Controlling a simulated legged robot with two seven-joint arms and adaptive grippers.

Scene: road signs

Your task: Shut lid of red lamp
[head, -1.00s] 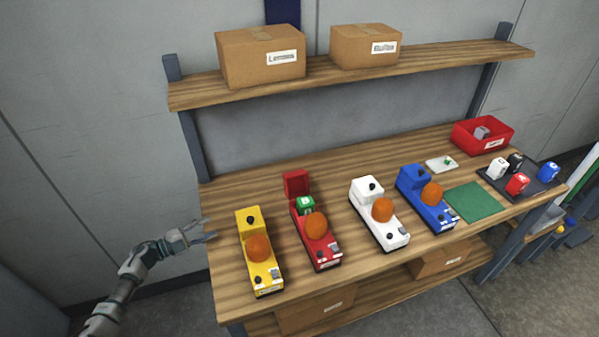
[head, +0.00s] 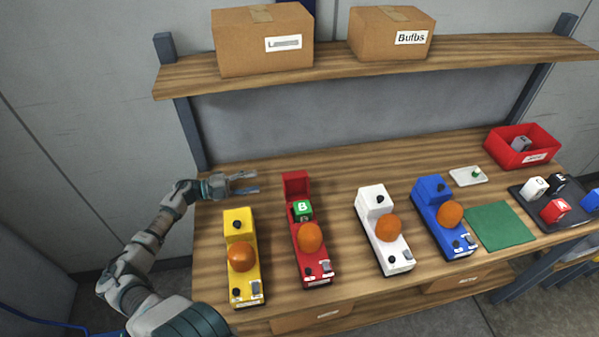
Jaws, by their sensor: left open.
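The red lamp (head: 313,265) stands on the bench between the yellow and white lamps, with an orange dome on it. Its red lid (head: 296,185) stands open and upright at the back end. A green block (head: 302,209) marked B sits in the compartment in front of the lid. My left gripper (head: 257,183) is open and empty above the back left of the bench, left of the open lid and apart from it. My right gripper is not in view.
A yellow lamp (head: 239,223) stands nearest my left arm. White (head: 373,202) and blue (head: 431,191) lamps stand right, lids down. A green mat (head: 500,226), a red bin (head: 542,143) and a dark tray (head: 530,209) with several blocks lie further right. A shelf (head: 345,65) holds boxes above.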

